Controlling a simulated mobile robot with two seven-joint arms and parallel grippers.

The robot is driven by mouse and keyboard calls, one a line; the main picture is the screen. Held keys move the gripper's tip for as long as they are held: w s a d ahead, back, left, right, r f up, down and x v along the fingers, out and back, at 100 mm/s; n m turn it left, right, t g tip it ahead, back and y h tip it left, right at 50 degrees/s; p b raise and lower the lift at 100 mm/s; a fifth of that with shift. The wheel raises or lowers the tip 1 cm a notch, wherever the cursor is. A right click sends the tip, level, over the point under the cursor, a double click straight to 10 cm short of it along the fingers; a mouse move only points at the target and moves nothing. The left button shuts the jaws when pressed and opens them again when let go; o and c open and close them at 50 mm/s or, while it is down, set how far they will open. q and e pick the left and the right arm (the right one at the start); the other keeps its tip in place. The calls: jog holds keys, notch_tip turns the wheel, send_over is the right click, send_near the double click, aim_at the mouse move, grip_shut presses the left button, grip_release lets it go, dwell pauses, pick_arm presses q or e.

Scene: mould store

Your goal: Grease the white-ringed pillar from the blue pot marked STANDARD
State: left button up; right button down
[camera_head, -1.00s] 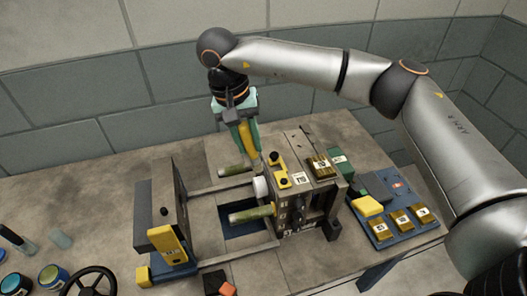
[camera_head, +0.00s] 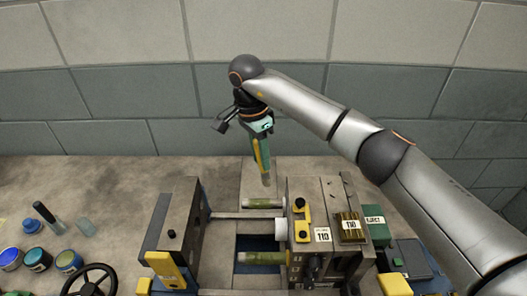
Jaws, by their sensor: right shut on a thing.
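My right gripper (camera_head: 262,160) hangs above the back of the mould, pointing down. It is shut on a slim yellow and green tool (camera_head: 266,179) with a pale tip; the jaws hide much of it. The tip is just behind the rear olive pillar (camera_head: 265,203); I cannot tell whether they touch. A white ring (camera_head: 281,229) sits at the right mould half, near the grey bar. A front olive pillar (camera_head: 262,258) lies below it. A blue-rimmed pot (camera_head: 10,258), a dark teal pot (camera_head: 37,259) and another blue pot (camera_head: 69,262) stand at the left; their markings are unreadable. My left gripper is out of view.
The left mould plate (camera_head: 176,235) and the right mould block (camera_head: 325,225) flank the pillars. A black handwheel (camera_head: 90,280) stands at front left. A blue-capped item (camera_head: 32,226) lies behind the pots. A green box marked EJECT (camera_head: 376,225) is at right. The back left bench is clear.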

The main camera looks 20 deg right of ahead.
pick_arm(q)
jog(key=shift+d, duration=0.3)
pick_arm(e)
jog(key=shift+w+d+f+m, duration=0.1)
jog(key=shift+w+f+m, duration=0.1)
jog(key=shift+f+m, duration=0.25)
jog(key=shift+s+d+f, duration=0.1)
jog(key=shift+d+f, duration=0.1)
jog(key=shift+f, duration=0.25)
pick_arm(q)
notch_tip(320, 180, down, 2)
jog(key=shift+b, duration=1)
pick_arm(e)
notch_tip(320, 180, down, 5)
jog(key=d, duration=0.3)
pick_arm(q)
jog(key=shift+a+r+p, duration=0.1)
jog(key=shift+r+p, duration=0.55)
pick_arm(e)
jog(key=a+r, duration=0.3)
jog(key=shift+r, duration=0.35)
jog(key=shift+a+r, duration=0.2)
jog(key=shift+a, duration=0.05)
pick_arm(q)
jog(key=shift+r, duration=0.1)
pick_arm(e)
jog(key=shift+d, duration=0.1)
